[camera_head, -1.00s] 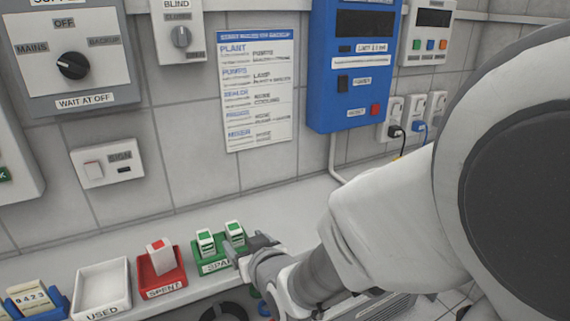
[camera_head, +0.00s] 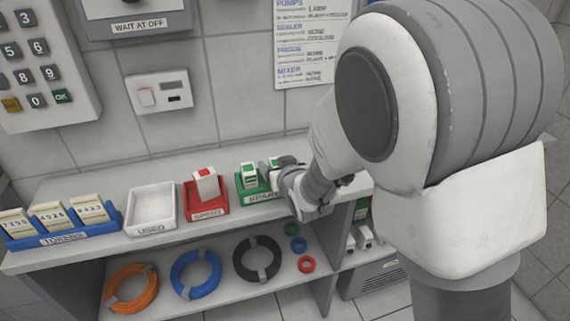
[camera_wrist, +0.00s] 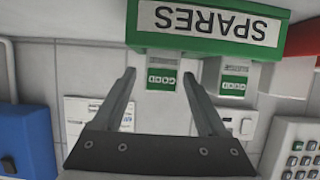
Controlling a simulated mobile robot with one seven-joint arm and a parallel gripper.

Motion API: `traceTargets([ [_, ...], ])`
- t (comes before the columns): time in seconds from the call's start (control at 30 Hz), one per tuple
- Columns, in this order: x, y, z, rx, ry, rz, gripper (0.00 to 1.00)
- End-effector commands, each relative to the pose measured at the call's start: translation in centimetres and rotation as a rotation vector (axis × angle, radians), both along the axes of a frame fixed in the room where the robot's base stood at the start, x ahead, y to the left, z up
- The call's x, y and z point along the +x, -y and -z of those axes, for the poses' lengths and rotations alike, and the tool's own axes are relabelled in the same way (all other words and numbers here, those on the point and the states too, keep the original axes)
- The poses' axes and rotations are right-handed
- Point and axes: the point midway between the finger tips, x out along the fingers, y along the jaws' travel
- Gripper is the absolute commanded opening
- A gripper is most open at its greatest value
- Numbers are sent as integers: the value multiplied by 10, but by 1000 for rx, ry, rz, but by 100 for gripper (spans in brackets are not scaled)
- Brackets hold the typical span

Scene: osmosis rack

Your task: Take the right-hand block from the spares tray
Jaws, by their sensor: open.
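The green spares tray (camera_head: 262,195) stands on the shelf and holds two white blocks with green faces. The left block (camera_head: 249,175) shows clearly. The right-hand block (camera_head: 272,163) is mostly hidden behind my gripper (camera_head: 289,167), which is at the tray's right side. In the wrist view the tray (camera_wrist: 205,42) is upside down. There the right-hand block (camera_wrist: 161,77) appears on the left, between the open, empty fingers of my gripper (camera_wrist: 159,74). The other block (camera_wrist: 236,78) is outside the fingers, close to one of them. I cannot tell the remaining depth to the block.
A red spent tray (camera_head: 207,207) with a red-topped white block, a white used tray (camera_head: 152,212) and a blue tokens rack (camera_head: 64,238) stand left of the spares tray. Coiled cables (camera_head: 195,273) are on the shelf below. The wall is close behind the shelf.

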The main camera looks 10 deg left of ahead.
Motion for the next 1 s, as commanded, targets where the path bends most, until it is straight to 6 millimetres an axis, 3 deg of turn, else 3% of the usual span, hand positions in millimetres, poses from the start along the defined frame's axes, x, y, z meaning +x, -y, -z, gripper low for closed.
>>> traceTargets([
  [0.23,1,-1,0,1,0,0,73],
  [0.63,1,-1,0,1,0,0,1],
  [1.0,1,-1,-1,2,1,0,0],
])
